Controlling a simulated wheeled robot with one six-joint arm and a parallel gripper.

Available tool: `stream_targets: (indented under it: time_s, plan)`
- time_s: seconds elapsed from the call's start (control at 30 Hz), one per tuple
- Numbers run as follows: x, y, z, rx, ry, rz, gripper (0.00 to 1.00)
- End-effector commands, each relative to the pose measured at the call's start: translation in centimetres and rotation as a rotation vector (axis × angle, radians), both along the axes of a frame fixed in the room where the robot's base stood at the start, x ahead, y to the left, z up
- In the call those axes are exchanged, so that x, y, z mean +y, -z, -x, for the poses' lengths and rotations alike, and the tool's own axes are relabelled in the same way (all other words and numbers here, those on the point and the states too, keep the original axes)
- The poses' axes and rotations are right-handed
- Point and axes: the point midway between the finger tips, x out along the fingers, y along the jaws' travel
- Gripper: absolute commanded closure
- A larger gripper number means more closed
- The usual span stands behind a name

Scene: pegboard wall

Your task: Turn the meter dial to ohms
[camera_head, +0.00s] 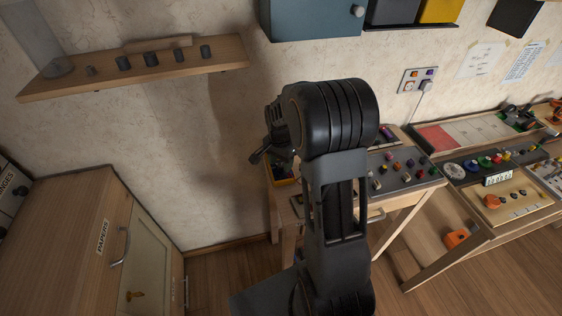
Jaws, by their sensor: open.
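A beige panel (515,208) with an orange knob (491,202) and a small white display (497,179) lies on the bench at the right. It may be the meter, but its markings are too small to read, so I cannot tell the dial's setting. A pale round dial (454,171) sits just left of it. My gripper (263,152) is open at the left side of my raised arm, in front of the wall. It is far left of the panel and touches nothing that I can see. My arm partly hides it.
A small table with a grey panel (402,174) of colored knobs stands behind my arm. A wooden shelf (215,55) with dark knobs is on the wall. A blue cabinet (310,18) hangs above. A wooden cabinet (70,235) stands left. Floor (215,280) shows between.

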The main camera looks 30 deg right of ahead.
Motion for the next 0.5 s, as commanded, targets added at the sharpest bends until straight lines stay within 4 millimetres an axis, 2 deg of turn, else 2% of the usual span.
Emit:
stream_targets:
  time_s: [0.4, 0.5]
  plan:
    - [0.1, -5.9, -0.1, -0.003, -0.001, 0.001, 0.47]
    - [0.2, -6.8, -0.1, -0.003, -0.001, 0.001, 0.47]
